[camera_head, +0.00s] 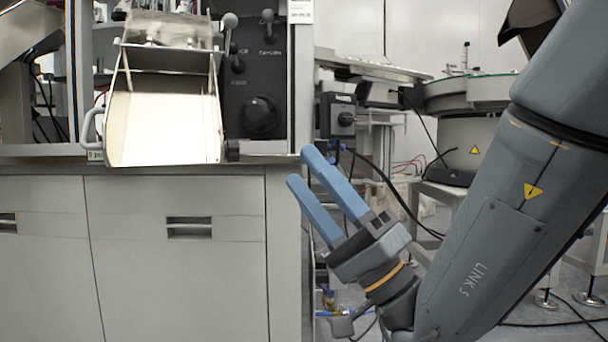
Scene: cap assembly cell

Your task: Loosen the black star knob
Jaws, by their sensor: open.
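A large round black knob (260,117) sits on the lower part of the dark control panel (240,75). It blends into the panel, and I cannot tell if its rim is star-shaped. A smaller black knob (346,119) sticks out of a grey box to the right of the cabinet. My gripper (301,167) has two blue fingers, open and empty. It points up and left, at the cabinet's right edge in the picture, below and right of the large knob and apart from it.
A white tilted chute (163,125) stands on the cabinet (175,235), left of the panel. Small ball-ended levers (268,17) stick out of the panel. A round feeder bowl (470,93) stands behind my arm at right. Black cables hang behind my gripper.

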